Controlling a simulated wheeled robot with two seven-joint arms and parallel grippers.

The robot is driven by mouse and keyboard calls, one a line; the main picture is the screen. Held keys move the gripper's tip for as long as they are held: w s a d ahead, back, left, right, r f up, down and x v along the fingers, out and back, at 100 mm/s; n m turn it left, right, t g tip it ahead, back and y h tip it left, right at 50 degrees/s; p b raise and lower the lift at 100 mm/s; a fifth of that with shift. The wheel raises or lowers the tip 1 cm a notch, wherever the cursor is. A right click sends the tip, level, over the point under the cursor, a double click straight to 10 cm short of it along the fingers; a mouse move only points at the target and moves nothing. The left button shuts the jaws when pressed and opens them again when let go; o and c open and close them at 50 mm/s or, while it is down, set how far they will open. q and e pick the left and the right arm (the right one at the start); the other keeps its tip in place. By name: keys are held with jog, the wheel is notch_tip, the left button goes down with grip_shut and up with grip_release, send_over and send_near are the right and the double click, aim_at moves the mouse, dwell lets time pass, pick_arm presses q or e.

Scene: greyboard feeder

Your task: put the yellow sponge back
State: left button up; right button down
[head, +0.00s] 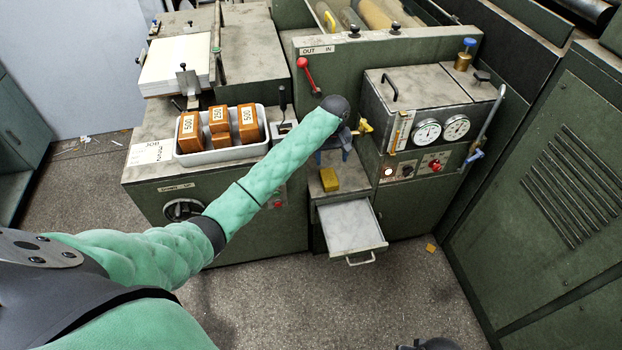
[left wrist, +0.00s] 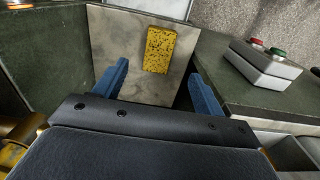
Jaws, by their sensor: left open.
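The yellow sponge (head: 329,179) is a small speckled block lying on a grey metal ledge (head: 318,191) above the pulled-out drawer (head: 350,227). In the left wrist view the sponge (left wrist: 160,50) lies ahead of the open fingers, across the gap between them. My left gripper (head: 333,156) is just behind the sponge in the head view, partly hidden by its own wrist. Its blue fingers (left wrist: 155,88) are spread, with nothing held between them. My right gripper does not show clearly in either view.
A white tray (head: 222,155) with several orange blocks stands left of my forearm. A gauge box (head: 430,125) with levers and yellow handle is close on the right. A switch box (left wrist: 264,62) sits beside the ledge. A small orange piece (head: 430,247) lies on the floor.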

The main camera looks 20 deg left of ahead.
pick_arm(q)
jog(key=s+d+f+m+h, duration=0.1)
jog(key=s+d+f+m, duration=0.4)
jog(key=s, duration=0.7)
jog(key=s+d+f, duration=0.3)
jog(key=s+f, duration=0.4)
jog(key=s, duration=0.6)
jog(key=s+a+r+m+t, duration=0.1)
jog(key=s+m, duration=0.2)
jog(key=s, duration=2)
jog(key=shift+r+m, duration=0.15)
jog(key=shift+m, duration=0.15)
jog(key=shift+s+a, duration=0.1)
